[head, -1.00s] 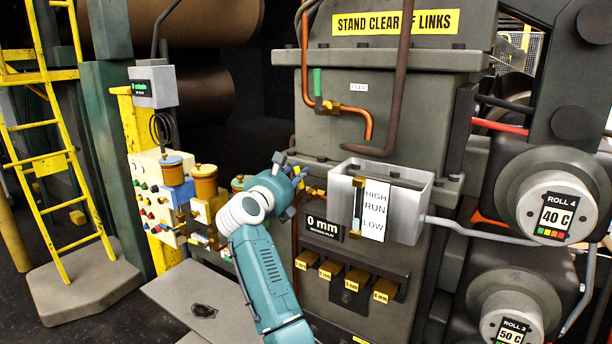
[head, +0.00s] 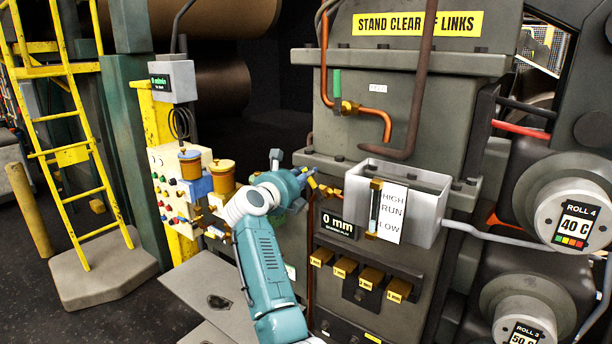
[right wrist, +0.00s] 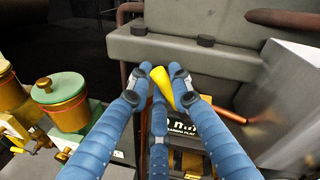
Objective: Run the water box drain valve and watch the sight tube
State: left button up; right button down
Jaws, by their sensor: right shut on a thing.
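The grey water box (head: 428,222) is on the front of the machine. Its sight tube (head: 375,208) stands upright beside a white card (head: 393,214) marked HIGH, RUN, LOW. The tube is too small for me to read a level surely. A yellow drain valve handle (head: 326,188) sits left of the box on copper piping. My right gripper (head: 308,180) is shut on this handle. In the right wrist view the blue fingers of my right gripper (right wrist: 160,88) close around the yellow handle (right wrist: 161,84), which points up and slightly left. My left gripper is out of view.
A green-handled valve (head: 337,85) is above. Brass-topped pots (head: 222,175) and a button panel (head: 168,188) stand left. Rolls (head: 573,218) are at right.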

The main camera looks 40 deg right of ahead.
jog(key=c, duration=1.6)
grip_release()
jog(key=shift+r, duration=0.15)
jog(key=shift+a, duration=0.25)
jog(key=v, duration=0.7)
jog(key=shift+s, duration=0.15)
